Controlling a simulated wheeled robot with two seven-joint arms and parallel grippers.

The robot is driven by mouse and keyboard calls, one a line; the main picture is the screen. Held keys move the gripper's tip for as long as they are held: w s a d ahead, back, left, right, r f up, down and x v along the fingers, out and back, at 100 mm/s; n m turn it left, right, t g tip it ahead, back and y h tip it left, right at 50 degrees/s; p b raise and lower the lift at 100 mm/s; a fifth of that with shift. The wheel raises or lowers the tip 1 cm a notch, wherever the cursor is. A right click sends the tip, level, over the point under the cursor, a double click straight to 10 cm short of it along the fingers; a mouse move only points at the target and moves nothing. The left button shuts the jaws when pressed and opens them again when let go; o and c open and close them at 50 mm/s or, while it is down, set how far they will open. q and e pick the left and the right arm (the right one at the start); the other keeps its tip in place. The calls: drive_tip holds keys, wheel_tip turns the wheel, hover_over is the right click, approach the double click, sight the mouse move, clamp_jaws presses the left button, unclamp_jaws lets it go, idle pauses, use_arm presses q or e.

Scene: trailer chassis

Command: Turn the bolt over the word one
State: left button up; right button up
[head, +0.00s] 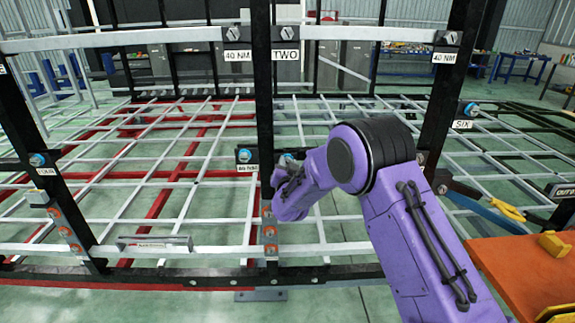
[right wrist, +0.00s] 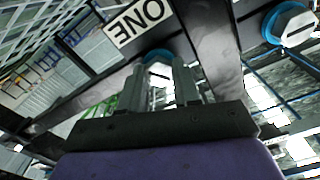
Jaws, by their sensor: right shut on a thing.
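In the right wrist view the white label with the word ONE (right wrist: 139,20) is upside down and tilted on a black beam. Beside it is a bolt with a blue collar (right wrist: 157,55); its head is mostly hidden between my fingers. My right gripper (right wrist: 168,85) is shut on this bolt, fingers pointing at the beam. In the head view my right gripper (head: 281,180) is at the middle black post, partly hidden by my purple wrist. A blue bit of the bolt (head: 287,158) shows just above it; the ONE label is hidden there. My left gripper is not in view.
Another blue-collared bolt (right wrist: 290,22) shows at right in the wrist view. White and red chassis bars (head: 150,190) fill the middle. An orange surface (head: 520,270) with tools lies at lower right.

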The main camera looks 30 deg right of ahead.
drive_tip(key=shift+w+r+n, duration=0.1)
drive_tip(key=shift+r+n, duration=0.2)
drive_tip(key=shift+n, duration=0.6)
drive_tip(key=o, duration=1.1)
drive_tip(key=shift+f, duration=0.1)
drive_tip(key=shift+c, duration=0.2)
drive_tip(key=shift+w+f, duration=0.1)
drive_tip(key=shift+f, duration=0.1)
drive_tip(key=b+v, duration=0.3)
drive_tip(key=v, duration=0.7)
drive_tip(key=shift+a, duration=0.2)
